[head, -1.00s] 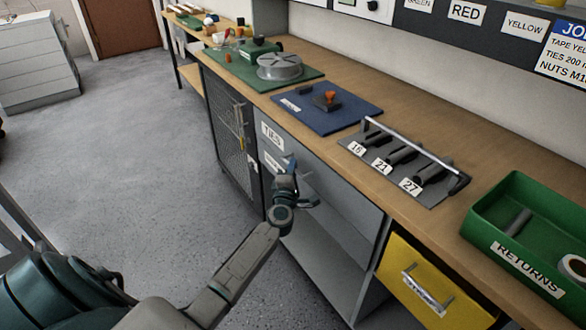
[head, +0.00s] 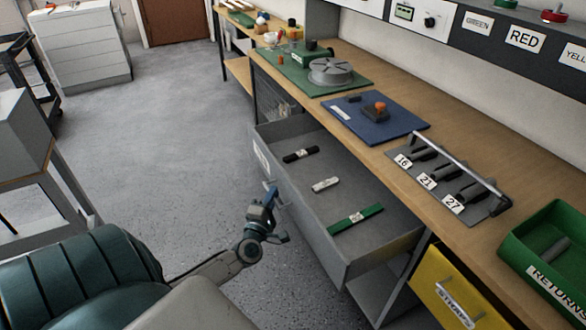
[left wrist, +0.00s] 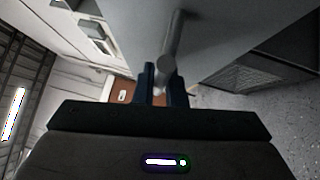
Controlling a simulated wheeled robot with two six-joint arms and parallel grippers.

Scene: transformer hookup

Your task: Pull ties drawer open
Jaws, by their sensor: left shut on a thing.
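The grey ties drawer (head: 370,187) stands pulled out from under the workbench in the head view. Inside lie a black tie bundle (head: 300,155), a white one (head: 325,184) and a green one (head: 355,219), apart from each other. My left gripper (head: 271,200) is at the drawer's front. In the left wrist view the gripper (left wrist: 158,88) is shut on the metal bar handle (left wrist: 174,45) of the grey drawer front (left wrist: 230,25). Much of the drawer's label is hidden by the steep angle. My right gripper is not in view.
Open floor (head: 190,130) lies left of the drawer.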

